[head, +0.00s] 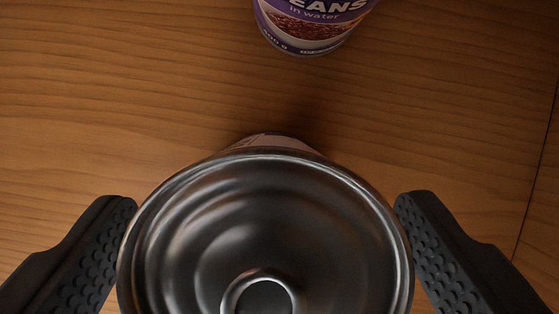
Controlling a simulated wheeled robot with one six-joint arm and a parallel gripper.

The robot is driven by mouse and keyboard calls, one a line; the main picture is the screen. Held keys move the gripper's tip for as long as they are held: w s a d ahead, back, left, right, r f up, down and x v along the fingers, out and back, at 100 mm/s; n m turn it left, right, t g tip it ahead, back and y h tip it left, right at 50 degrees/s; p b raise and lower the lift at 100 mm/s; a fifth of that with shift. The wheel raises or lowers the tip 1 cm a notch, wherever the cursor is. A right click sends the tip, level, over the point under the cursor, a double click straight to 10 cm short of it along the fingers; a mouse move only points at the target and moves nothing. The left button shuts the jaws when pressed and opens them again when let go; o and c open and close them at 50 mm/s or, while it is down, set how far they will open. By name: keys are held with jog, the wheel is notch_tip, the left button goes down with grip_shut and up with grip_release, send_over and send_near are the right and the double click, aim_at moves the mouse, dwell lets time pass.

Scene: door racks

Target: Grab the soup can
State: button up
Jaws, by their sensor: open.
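A can (265,215) with a shiny metal lid and a pull ring fills the lower middle of the head view, seen from above. Only a sliver of its pale label shows past the far rim, too little to read, so I cannot confirm from the label that it is the soup can. My gripper (267,204) is open, with one dark textured finger on the left of the can and one on the right. The fingertips are close to the rim on both sides. I cannot tell whether they touch it. The can's lower body is hidden under its lid.
A second can (312,28) with a purple label reading "in water" and a picture of beans stands farther off at the top edge, partly cut off. The wooden surface (120,110) is bare between and around the cans. A dark seam runs down the right side.

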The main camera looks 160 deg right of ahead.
jog(key=x, duration=0.2)
jog(key=shift+w+f, duration=0.2)
jog(key=shift+f, duration=0.1)
jog(key=c, duration=1.3)
jog(key=shift+r, duration=0.15)
